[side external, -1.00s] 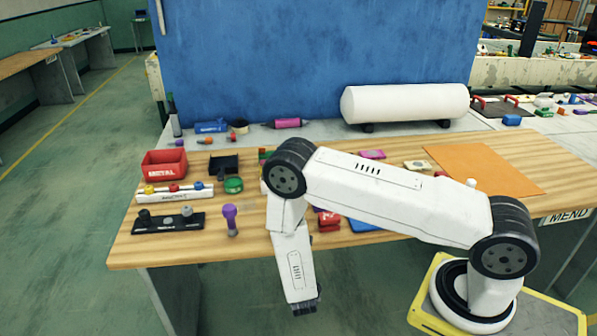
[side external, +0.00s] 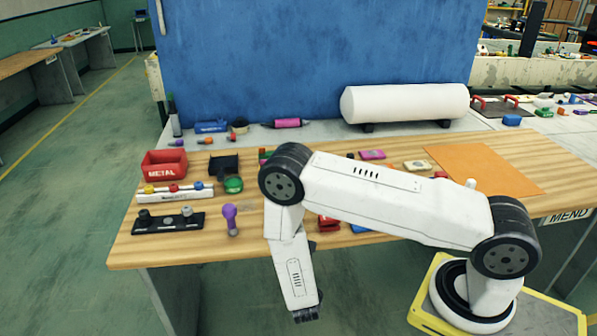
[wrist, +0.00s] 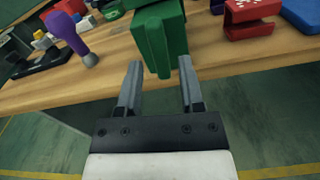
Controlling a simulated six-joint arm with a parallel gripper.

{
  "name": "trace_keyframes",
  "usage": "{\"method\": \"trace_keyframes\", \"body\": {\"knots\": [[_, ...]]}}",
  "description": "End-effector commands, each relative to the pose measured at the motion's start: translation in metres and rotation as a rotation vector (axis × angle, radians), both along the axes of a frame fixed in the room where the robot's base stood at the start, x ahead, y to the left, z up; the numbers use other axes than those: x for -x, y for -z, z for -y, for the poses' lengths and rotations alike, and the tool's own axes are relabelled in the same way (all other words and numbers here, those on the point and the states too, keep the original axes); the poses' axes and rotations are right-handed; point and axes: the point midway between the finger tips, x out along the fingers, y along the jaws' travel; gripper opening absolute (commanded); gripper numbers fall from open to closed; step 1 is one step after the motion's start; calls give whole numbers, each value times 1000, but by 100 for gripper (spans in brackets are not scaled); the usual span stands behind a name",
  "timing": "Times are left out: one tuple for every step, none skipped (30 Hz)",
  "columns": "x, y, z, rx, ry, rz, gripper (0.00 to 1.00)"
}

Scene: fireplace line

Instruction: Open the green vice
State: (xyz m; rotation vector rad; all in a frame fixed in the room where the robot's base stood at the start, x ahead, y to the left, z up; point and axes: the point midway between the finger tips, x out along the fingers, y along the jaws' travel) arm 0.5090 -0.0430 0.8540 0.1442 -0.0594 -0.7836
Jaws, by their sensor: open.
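The green vice (wrist: 160,35) is at the table's front edge at the top middle of the wrist view, and a narrow green part of it points toward me. Its top is cut off by the frame. My gripper (wrist: 159,66) is open and empty, with one finger on each side of the line to that green part. The fingertips look short of it or just level with it; I cannot tell the exact gap. In the side external view my gripper (side external: 306,313) hangs in front of the table edge, and my arm hides the vice.
A purple-handled tool (wrist: 70,35) is left of the vice; a red block (wrist: 250,18) and a blue item (wrist: 300,14) are to its right. The wooden table (side external: 180,254) also bears a red metal bin (side external: 165,165) and a black rack (side external: 168,222). Space before the table is free.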

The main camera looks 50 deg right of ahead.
Motion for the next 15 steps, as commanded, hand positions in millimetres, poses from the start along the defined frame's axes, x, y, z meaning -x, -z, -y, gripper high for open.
{"method": "trace_keyframes", "body": {"knots": [[-1,0,1,0,1,0,48],[-1,0,1,0,1,0,48],[-2,0,2,-1,1,1,48],[-2,0,2,-1,1,1,48],[-3,0,3,-1,1,1,48],[-4,0,4,-1,1,1,48],[-5,0,5,-1,1,1,48],[-6,0,6,-1,2,0,48],[-7,0,7,-1,2,0,48],[-8,0,8,-1,2,0,48],[-9,0,9,-1,2,0,48],[-10,0,10,-1,2,0,48],[-11,0,11,-1,1,1,48],[-12,0,12,-1,1,1,48],[-13,0,13,0,1,1,48]]}}
